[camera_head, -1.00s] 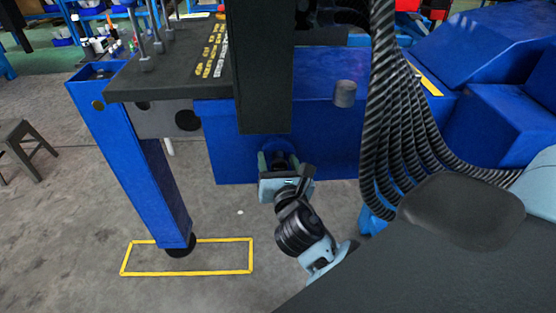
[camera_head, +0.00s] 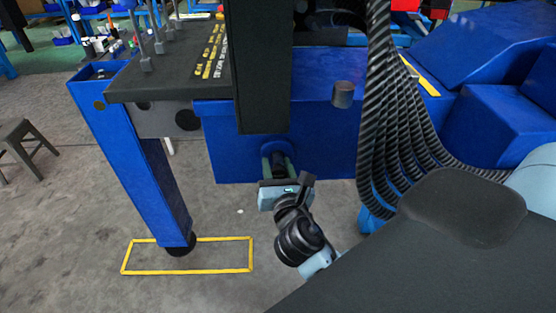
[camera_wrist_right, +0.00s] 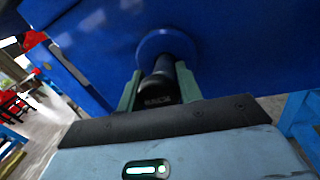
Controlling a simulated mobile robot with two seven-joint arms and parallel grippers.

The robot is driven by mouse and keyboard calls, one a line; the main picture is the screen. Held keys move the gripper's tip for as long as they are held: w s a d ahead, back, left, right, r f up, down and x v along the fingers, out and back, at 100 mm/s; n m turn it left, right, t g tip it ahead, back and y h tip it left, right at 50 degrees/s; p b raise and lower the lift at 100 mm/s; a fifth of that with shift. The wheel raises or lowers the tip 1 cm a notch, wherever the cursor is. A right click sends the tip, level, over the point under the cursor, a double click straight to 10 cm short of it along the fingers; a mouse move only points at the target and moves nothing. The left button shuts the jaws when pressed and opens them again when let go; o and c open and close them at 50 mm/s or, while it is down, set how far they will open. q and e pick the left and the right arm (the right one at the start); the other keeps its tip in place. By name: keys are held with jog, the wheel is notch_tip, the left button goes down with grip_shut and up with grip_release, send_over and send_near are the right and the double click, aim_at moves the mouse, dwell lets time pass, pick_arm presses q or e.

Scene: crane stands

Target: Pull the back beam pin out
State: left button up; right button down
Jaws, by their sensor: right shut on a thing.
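The back beam pin (camera_wrist_right: 160,88) is a dark cylinder marked with pale letters, standing out of a round blue collar (camera_wrist_right: 165,44) on the blue beam (camera_head: 325,140). The collar also shows in the head view (camera_head: 272,150). My right gripper (camera_head: 278,163) is in front of the collar, with its greenish fingers on either side of the pin. In the right wrist view the gripper (camera_wrist_right: 160,85) is shut on the pin. The pin's inner part is hidden inside the collar. My left gripper is not in view.
A blue outrigger leg (camera_head: 135,160) stands at left, its foot in a yellow floor rectangle (camera_head: 187,271). A dark deck (camera_head: 170,70) with upright rods lies above it. Black ribbed hoses (camera_head: 385,130) hang right of the arm. A stool (camera_head: 25,145) stands far left.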

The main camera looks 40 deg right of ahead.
jog(key=shift+a+v, duration=0.2)
jog(key=shift+v, duration=1.05)
jog(key=shift+w+f, duration=0.1)
jog(key=shift+f, duration=0.05)
jog(key=c, duration=1.3)
grip_release()
jog(key=o, duration=0.4)
jog(key=shift+a, duration=0.1)
jog(key=shift+c, duration=0.2)
